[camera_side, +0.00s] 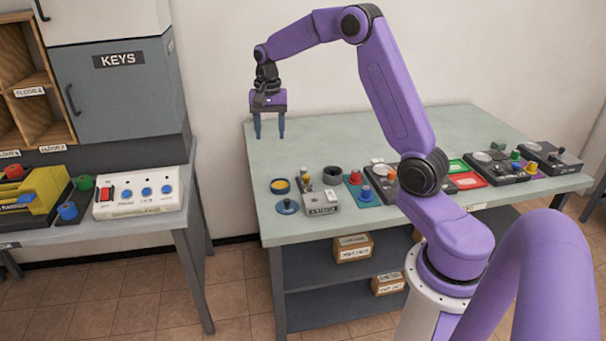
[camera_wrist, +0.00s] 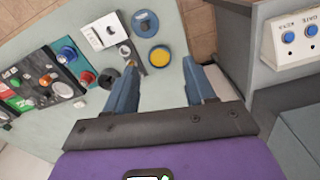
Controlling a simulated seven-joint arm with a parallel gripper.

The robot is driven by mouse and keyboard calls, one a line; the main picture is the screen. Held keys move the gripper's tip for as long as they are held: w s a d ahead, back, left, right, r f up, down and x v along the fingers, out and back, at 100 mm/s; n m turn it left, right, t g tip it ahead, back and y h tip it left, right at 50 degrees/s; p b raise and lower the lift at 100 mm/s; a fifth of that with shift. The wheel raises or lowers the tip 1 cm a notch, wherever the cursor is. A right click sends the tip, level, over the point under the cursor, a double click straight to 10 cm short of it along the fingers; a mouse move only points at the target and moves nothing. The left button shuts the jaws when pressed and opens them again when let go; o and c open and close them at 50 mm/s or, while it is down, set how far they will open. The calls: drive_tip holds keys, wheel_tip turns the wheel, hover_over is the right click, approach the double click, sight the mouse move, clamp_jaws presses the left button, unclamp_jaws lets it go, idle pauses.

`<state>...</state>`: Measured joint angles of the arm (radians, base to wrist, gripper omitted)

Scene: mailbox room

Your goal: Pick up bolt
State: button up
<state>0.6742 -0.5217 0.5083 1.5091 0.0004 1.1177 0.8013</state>
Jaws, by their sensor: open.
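My gripper (camera_side: 270,132) is open and empty, pointing down over the far left part of the green table (camera_side: 340,135). It also shows in the wrist view (camera_wrist: 163,67), with its two blue-grey fingers apart. I cannot make out the bolt for certain. A small upright piece with an orange part (camera_side: 307,183) stands among the small items near the table's front left; it may be the bolt, but it is too small to tell. Beside it are a yellow-topped dark round dish (camera_side: 279,186), a blue round knob (camera_side: 287,206) and a black ring (camera_side: 332,173).
A light grey box (camera_side: 320,202) stands near the front edge. Several panels with knobs, including a red-knobbed one (camera_side: 366,192), line the table to the right. The back of the table is clear. A second table at left holds a white button box (camera_side: 138,192).

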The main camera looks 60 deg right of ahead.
drive_tip(key=d+f+m, duration=0.3)
drive_tip(key=d+m, duration=0.4)
drive_tip(key=d, duration=1)
approach(303, 169)
wheel_tip(303, 169, down, 8)
drive_tip(key=shift+d+f, duration=0.1)
drive_tip(key=shift+f, duration=0.15)
clamp_jaws()
